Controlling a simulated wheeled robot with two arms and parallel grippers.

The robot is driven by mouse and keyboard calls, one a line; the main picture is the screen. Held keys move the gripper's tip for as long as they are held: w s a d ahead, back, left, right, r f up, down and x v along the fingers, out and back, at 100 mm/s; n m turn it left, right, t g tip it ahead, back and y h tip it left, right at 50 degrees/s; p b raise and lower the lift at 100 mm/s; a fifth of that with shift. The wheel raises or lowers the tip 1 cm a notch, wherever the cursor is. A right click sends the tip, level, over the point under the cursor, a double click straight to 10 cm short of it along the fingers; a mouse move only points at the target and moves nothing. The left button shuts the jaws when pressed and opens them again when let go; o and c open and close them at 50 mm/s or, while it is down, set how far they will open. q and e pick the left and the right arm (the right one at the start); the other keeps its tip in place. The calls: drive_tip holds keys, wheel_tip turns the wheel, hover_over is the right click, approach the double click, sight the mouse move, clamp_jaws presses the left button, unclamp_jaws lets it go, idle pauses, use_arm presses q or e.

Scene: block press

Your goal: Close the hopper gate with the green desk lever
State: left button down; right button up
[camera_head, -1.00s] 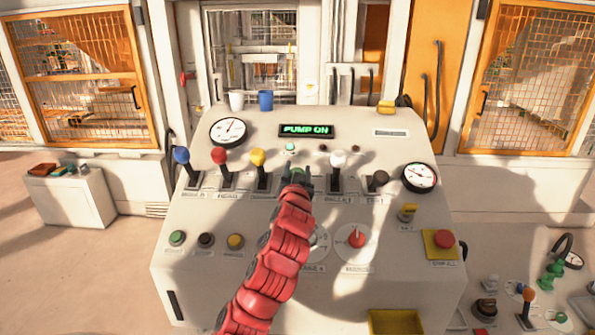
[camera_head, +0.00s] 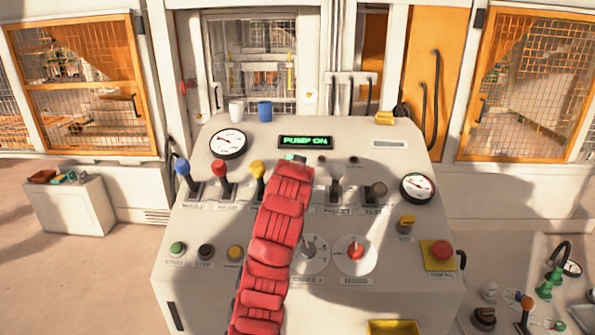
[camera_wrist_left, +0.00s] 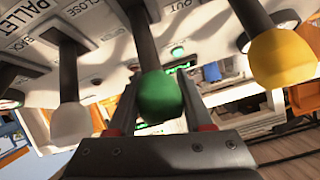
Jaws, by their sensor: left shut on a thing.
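The green lever knob (camera_wrist_left: 160,97) stands between the fingers of my left gripper (camera_wrist_left: 157,112) in the left wrist view. The gripper is shut on it. The lever's dark stem rises to the panel, where the word CLOSE is readable near it. In the head view my red left arm (camera_head: 270,235) reaches up over the desk and hides the green lever and the gripper. The hopper gate cannot be made out for certain. My right gripper is not in view.
A yellow lever (camera_wrist_left: 283,58) and a white lever (camera_wrist_left: 70,122) flank the green one closely. Blue (camera_head: 182,167) and red (camera_head: 219,169) levers stand further left. A lit display (camera_head: 306,142) reads PUMP ON. Two cups, one blue (camera_head: 265,111), stand at the desk's back edge.

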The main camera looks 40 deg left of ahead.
use_arm(q)
drive_tip(key=shift+f, duration=0.1)
drive_tip(key=shift+c, duration=1.6)
unclamp_jaws()
drive_tip(key=v, duration=1.7)
drive_tip(key=shift+p, duration=0.35)
drive_tip(key=shift+s+d, duration=0.1)
